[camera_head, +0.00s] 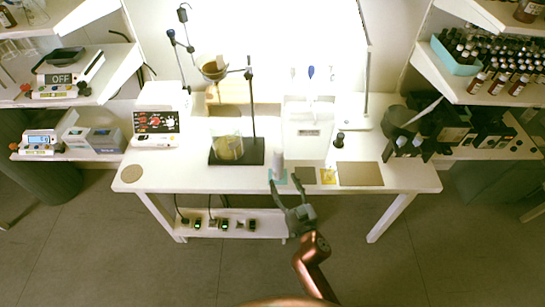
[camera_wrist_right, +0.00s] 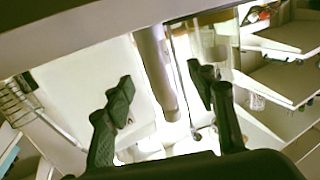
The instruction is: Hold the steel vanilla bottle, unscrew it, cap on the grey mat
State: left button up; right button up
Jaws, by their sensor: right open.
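A pale steel-looking bottle (camera_head: 278,160) stands upright on a teal mat (camera_head: 283,181) at the table's front edge; its label is too small to read. In the right wrist view the bottle is a tall grey cylinder (camera_wrist_right: 155,70) beyond and between the two dark fingers. My right gripper (camera_head: 282,184) is open and empty, reaching from the front with its fingers spread at the bottle's near side. It also shows in the right wrist view (camera_wrist_right: 160,90). My left gripper is out of view.
A clear box (camera_head: 307,130) stands behind the bottle. A stand with a beaker (camera_head: 227,148) is at left. The front-left tabletop is mostly free.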

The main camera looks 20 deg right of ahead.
aim_at(280, 170)
jog(key=shift+w+d+r, duration=0.3)
jog(key=shift+w+r, duration=0.05)
jog(key=shift+w, duration=0.05)
jog(key=w, duration=0.4)
jog(key=w+b, duration=0.1)
jog(key=w, duration=0.1)
jog(key=shift+w+a+f, duration=0.1)
jog(key=shift+w+a, duration=0.25)
jog(key=shift+w, duration=0.05)
jog(key=shift+c, duration=0.2)
grip_shut()
jog(key=shift+r, duration=0.2)
